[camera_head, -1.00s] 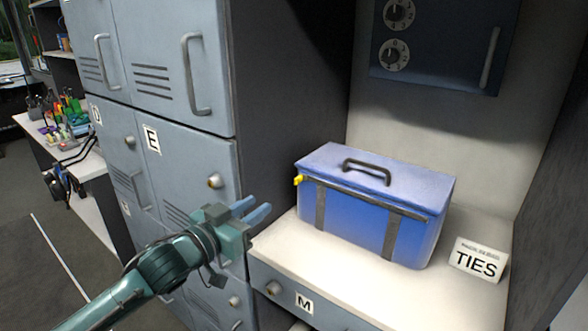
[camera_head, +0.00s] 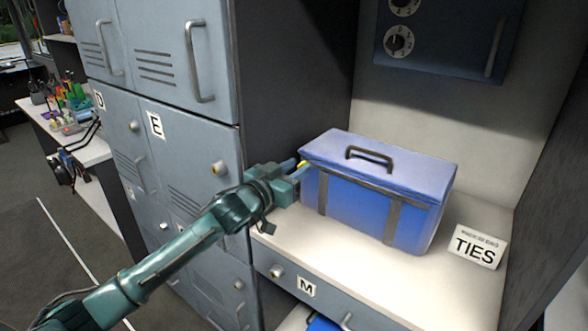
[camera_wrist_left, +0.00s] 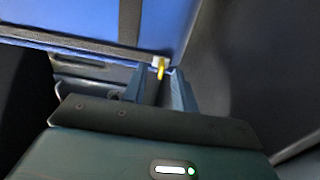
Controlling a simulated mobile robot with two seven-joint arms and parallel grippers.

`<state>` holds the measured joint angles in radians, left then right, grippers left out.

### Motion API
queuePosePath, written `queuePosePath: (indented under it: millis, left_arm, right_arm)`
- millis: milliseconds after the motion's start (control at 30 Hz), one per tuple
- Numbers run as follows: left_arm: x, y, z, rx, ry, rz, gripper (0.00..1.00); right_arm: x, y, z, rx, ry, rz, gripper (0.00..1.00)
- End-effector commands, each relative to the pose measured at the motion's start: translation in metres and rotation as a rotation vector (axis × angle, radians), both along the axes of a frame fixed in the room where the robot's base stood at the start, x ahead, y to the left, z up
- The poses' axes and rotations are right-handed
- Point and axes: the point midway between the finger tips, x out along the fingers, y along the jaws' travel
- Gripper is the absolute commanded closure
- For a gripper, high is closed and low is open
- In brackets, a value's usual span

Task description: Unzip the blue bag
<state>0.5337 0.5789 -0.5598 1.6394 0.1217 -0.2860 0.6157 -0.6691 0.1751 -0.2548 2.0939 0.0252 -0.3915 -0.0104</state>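The blue bag (camera_head: 372,203) stands on the white shelf, with a black handle on top, two dark straps and a dark zipper line below its lid. The yellow zipper pull (camera_head: 303,164) is at the bag's left front corner. In the left wrist view the pull (camera_wrist_left: 160,69) shows at the fingertips, in line with the gap between them. My left gripper (camera_head: 299,170) has reached the pull from the left. Its fingers (camera_wrist_left: 160,82) are apart, with a narrow gap; I cannot tell whether they touch the pull. My right gripper is not in view.
Grey lockers (camera_head: 180,150) stand left of the shelf, close to my left arm. A "TIES" sign (camera_head: 476,247) stands right of the bag. Drawer M (camera_head: 307,287) is below the white shelf (camera_head: 340,255). A dark blue panel with dials (camera_head: 450,40) hangs above.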

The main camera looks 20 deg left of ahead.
Motion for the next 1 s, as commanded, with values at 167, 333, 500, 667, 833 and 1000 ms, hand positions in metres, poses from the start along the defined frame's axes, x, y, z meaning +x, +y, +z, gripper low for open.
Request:
queuePosePath:
  millis: [167, 333, 500, 667, 833, 1000]
  left_arm:
    - [-0.0003, 0.0, 0.0, 0.0, 0.0, 0.0, 0.78]
    - [-0.0004, 0.0, 0.0, 0.0, 0.0, 0.0, 0.91]
    - [-0.0005, 0.0002, -0.0001, 0.0, 0.0, 0.0, 1.0]
    - [-0.0005, 0.0002, 0.0, 0.0, 0.0, 0.0, 1.0]
    - [-0.0006, 0.0002, -0.0001, 0.0, 0.0, 0.0, 1.0]
    - [-0.0013, -0.0018, -0.0001, -0.001, 0.0, -0.001, 1.0]
  right_arm:
    - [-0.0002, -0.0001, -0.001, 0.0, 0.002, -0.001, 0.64]
    - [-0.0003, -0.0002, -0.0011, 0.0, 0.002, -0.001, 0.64]
    - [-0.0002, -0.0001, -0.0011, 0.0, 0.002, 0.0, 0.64]
    - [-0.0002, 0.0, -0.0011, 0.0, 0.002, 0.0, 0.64]
    - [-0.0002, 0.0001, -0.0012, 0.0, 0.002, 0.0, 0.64]
    - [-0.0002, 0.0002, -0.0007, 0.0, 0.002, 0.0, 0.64]
